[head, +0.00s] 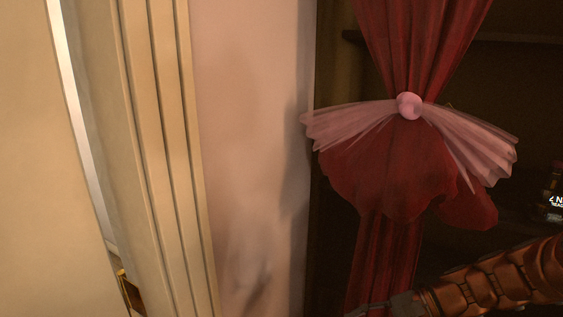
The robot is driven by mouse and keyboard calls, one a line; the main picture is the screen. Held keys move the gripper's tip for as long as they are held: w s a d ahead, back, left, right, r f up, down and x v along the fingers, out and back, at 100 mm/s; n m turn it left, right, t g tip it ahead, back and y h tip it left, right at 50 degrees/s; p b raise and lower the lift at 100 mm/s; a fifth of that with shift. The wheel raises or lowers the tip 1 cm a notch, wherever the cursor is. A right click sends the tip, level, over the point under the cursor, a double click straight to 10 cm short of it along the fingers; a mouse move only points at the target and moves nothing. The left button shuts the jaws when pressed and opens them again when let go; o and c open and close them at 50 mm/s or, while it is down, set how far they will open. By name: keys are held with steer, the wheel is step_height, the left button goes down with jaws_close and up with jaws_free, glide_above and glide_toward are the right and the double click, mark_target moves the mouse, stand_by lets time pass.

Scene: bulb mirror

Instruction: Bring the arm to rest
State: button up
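My arm, copper-coloured and segmented, enters at the lower right and slopes down to the left. Its grey end, where my gripper (378,310) begins, is at the bottom edge of the head view, in front of the foot of the red curtain. The fingers are mostly cut off by the frame edge, so I cannot see whether they are open or shut, or whether they hold anything.
A red curtain (383,250) with a pink bow (468,135) hangs before dark shelves (470,38). A dark bottle (553,190) stands at the right edge. A pale wall (250,130) and a cream door frame (160,150) are on the left.

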steer(key=s+a+r+n+g+h+p, duration=0.1)
steer(key=s+r+n+g+h+p, duration=0.1)
steer(key=s+r+n+h+p, duration=0.45)
steer(key=s+a+r+n+g+h+p, duration=0.2)
steer(key=s+r+p, duration=0.15)
steer(key=s, duration=0.65)
steer(key=s+d+r+n+t+h+p, duration=0.1)
steer(key=s+d+r+n+h+p, duration=0.1)
steer(key=s+d+r+h+p, duration=0.1)
step_height(320, 180, up, 2)
steer(key=shift+s+d+r+t+h+p, duration=0.25)
steer(key=shift+s+d+t+h+p, duration=0.15)
steer(key=shift+s+d, duration=0.7)
steer(key=shift+a+n, duration=0.1)
steer(key=shift+n, duration=0.15)
